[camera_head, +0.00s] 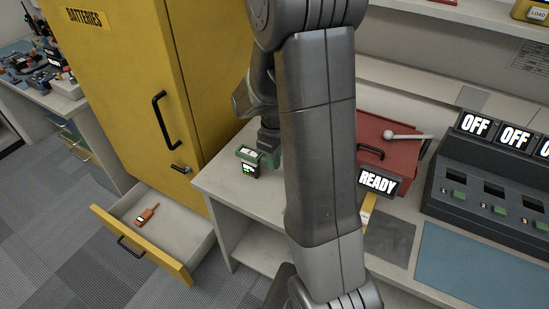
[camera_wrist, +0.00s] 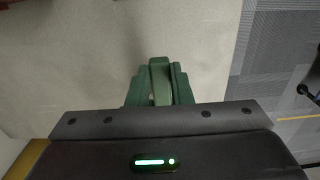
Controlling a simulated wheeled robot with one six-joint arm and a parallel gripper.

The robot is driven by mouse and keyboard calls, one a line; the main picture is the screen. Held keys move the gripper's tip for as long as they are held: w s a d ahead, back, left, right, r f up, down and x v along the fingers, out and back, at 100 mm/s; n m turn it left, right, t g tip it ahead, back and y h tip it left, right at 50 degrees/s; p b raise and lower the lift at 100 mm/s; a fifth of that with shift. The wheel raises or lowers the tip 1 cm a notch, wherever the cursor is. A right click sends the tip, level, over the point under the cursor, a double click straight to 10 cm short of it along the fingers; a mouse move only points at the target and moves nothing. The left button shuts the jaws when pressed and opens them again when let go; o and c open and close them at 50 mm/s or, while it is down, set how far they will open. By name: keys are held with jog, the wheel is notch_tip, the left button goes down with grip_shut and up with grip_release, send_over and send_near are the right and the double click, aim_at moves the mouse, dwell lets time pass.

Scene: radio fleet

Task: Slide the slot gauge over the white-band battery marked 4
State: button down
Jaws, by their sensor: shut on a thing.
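My gripper (camera_head: 269,151) is low over the left end of the grey counter (camera_head: 225,185), partly hidden by my arm. In the wrist view my gripper (camera_wrist: 160,70) is shut on a green upright piece, which I take for the slot gauge (camera_wrist: 160,84).
A yellow cabinet (camera_head: 115,65) stands left, its low drawer (camera_head: 175,215) open with an orange handset (camera_head: 147,215) inside. A red case (camera_head: 390,145) and a READY sign (camera_head: 378,182) are right of my arm. A dark charger (camera_head: 490,190) stands further right.

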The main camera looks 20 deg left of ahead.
jog(key=shift+f+b, duration=0.45)
jog(key=shift+f, duration=0.2)
dwell(0.3)
jog(key=shift+r, duration=0.2)
dwell(0.7)
jog(key=shift+r+p, duration=2.25)
jog(key=shift+r, duration=0.6)
